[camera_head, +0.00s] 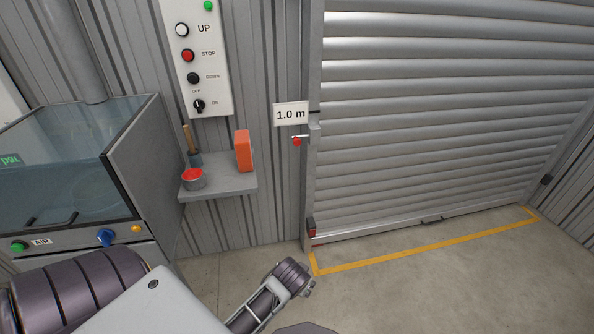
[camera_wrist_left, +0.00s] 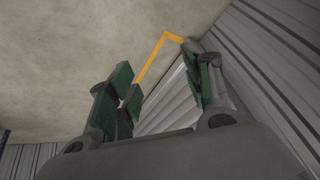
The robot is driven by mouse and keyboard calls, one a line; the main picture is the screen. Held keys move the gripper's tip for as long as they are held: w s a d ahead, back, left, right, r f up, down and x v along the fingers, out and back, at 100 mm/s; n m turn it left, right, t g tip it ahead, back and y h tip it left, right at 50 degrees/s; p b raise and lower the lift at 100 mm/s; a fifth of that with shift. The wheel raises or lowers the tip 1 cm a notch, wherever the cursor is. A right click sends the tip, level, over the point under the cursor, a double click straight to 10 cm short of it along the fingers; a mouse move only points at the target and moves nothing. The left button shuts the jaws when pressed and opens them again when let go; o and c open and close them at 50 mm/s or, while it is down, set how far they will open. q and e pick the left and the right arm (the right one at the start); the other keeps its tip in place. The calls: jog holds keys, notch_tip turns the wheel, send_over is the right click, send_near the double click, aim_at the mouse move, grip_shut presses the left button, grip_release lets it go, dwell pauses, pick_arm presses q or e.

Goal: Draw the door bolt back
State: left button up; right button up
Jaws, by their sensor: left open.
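The grey roller door (camera_head: 430,120) is down, its bottom bar close to the floor. A small lever with a red knob (camera_head: 297,141) sticks out left from the door's left guide, under a "1.0 m" sign (camera_head: 290,114). A small dark and red fitting (camera_head: 311,227) sits at the foot of the guide. I cannot tell for certain which is the bolt. My left gripper (camera_wrist_left: 160,88) is open and empty in the left wrist view, its green-padded fingers apart. The door shows tilted beyond them (camera_wrist_left: 172,105). The fingers are not clear in the head view. My right gripper is not in view.
A wall shelf (camera_head: 222,187) holds an orange block (camera_head: 243,151), a red-topped tin (camera_head: 193,178) and a brush-like tool. Above it is a button panel (camera_head: 194,60). A glass-fronted cabinet (camera_head: 70,165) stands left. A yellow line (camera_head: 430,246) marks clear floor before the door.

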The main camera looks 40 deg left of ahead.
pick_arm(q)
jog(key=w+a+r+n+t+y, duration=0.2)
jog(key=w+a+r+n+y, duration=0.1)
jog(key=w+r, duration=0.5)
jog(key=w+a+r+n+t+y, duration=0.2)
jog(key=w+a+r+n+y, duration=0.2)
jog(key=w+a+r, duration=0.4)
jog(key=w+a+r+n+t+y+b, duration=0.1)
jog(key=w+a+r+n+t+y, duration=0.2)
jog(key=w+r, duration=0.6)
jog(key=shift+w+a+n+y, duration=0.7)
jog(key=shift+w+a+n, duration=0.65)
jog(key=shift+a, duration=0.3)
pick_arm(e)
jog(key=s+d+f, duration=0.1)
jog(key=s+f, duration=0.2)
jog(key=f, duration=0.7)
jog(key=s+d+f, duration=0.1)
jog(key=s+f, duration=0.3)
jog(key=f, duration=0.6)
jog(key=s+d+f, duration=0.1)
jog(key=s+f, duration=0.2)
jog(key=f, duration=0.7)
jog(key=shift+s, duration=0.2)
pick_arm(q)
jog(key=shift+s, duration=0.1)
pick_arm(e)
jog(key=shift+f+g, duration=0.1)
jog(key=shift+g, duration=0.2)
